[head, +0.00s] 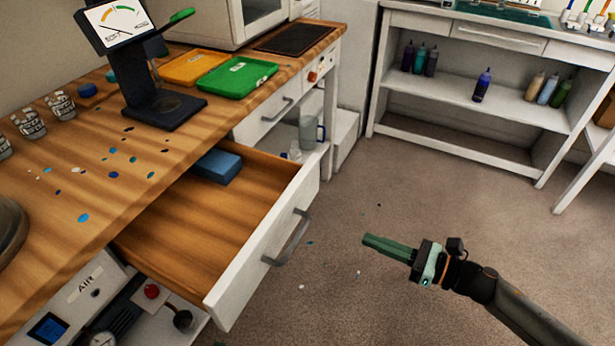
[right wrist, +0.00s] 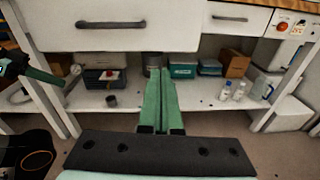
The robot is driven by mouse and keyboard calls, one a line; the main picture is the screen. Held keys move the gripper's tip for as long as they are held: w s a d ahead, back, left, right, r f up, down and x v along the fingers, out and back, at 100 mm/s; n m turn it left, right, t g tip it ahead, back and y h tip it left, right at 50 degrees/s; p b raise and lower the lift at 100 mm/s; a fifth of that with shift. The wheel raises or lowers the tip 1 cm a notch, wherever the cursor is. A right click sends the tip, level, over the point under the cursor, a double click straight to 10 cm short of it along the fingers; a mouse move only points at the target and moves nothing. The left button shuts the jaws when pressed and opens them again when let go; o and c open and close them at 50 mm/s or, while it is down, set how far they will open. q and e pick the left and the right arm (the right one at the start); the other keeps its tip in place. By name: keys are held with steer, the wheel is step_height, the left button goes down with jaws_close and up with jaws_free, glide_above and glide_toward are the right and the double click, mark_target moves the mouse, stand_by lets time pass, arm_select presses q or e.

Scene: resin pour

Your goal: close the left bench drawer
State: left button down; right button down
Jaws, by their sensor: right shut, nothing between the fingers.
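The left bench drawer stands pulled well out of the wooden bench, with its white front (head: 255,262) and grey bar handle (head: 288,238) facing right. A blue box (head: 217,166) lies inside near the back. My right gripper (head: 368,240) is shut and empty, apart from the drawer front, to the right of the handle. In the right wrist view its green fingers (right wrist: 158,75) lie together below the white drawer front (right wrist: 135,45) and its handle (right wrist: 110,24). A green and black gripper part, apparently my left (right wrist: 42,74), shows at the left edge; its jaws are unclear.
The bench top (head: 60,235) holds a dial stand (head: 150,95), green tray (head: 238,78), orange tray (head: 193,67) and scattered chips. A second drawer (head: 262,120) beside it is shut. A white shelf unit (head: 465,105) stands behind. The floor (head: 400,190) around my right gripper is mostly clear.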

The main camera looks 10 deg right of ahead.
step_height(320, 180, up, 3)
steer(key=n+y, duration=0.1)
steer(key=p, duration=0.1)
glide_toward(299, 207)
steer(key=x, duration=0.6)
steer(key=shift+w+a, duration=0.25)
steer(key=shift+w, duration=0.05)
arm_select(q)
steer(key=shift+s+d+g, duration=0.2)
steer(key=shift+s+g, duration=0.05)
steer(key=shift+g, duration=0.05)
arm_select(e)
steer(key=shift+a, duration=0.1)
